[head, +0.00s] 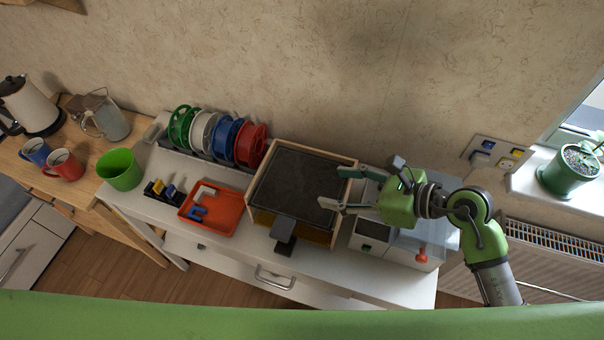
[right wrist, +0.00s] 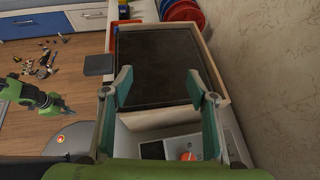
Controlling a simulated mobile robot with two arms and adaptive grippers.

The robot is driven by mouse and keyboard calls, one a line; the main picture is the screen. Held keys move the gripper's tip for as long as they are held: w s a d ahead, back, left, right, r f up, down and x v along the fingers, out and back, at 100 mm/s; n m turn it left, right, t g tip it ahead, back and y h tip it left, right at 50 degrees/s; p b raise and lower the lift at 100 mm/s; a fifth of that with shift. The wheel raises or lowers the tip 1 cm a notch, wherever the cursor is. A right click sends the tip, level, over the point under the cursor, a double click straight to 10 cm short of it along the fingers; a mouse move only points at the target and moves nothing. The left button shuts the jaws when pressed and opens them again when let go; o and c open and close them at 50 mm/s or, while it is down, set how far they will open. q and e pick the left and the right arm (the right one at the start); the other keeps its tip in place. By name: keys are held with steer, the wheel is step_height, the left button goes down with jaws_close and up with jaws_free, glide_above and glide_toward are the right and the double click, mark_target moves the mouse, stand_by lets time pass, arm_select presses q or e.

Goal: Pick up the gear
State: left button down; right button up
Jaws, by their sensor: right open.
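I cannot make out a gear in either view. A dark, flat plate (head: 298,180) lies in a wooden-sided frame at the middle of the white table. It fills the space ahead of my fingers in the right wrist view (right wrist: 155,60). My right gripper (head: 343,188) is open and empty. Its fingertips are over the right edge of the frame, apart from each other. In the right wrist view its two teal-padded fingers (right wrist: 158,84) point toward the plate.
An orange tray (head: 231,224) with a few small parts lies left of the frame. A light box with an orange knob (head: 421,256) is under my right arm. A green cup (head: 121,169) stands at left.

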mark_target(303, 181)
steer(key=x, duration=0.3)
steer(key=shift+w+a+p, duration=0.1)
steer(key=shift+a+p, duration=0.1)
steer(key=shift+p, duration=0.2)
steer(key=shift+w+a+f, duration=0.1)
steer(key=shift+w, duration=0.05)
steer(key=shift+p+x, duration=0.95)
steer(key=shift+x, duration=1.35)
steer(key=shift+w+a+f, duration=0.1)
steer(key=shift+a+f, duration=0.05)
steer(key=shift+c, duration=0.4)
arm_select(q)
steer(key=r, duration=0.1)
steer(key=s+r, duration=0.1)
steer(key=r, duration=0.1)
steer(key=shift+s+r, duration=0.15)
steer(key=shift+r, duration=0.1)
arm_select(e)
steer(key=c, duration=0.8)
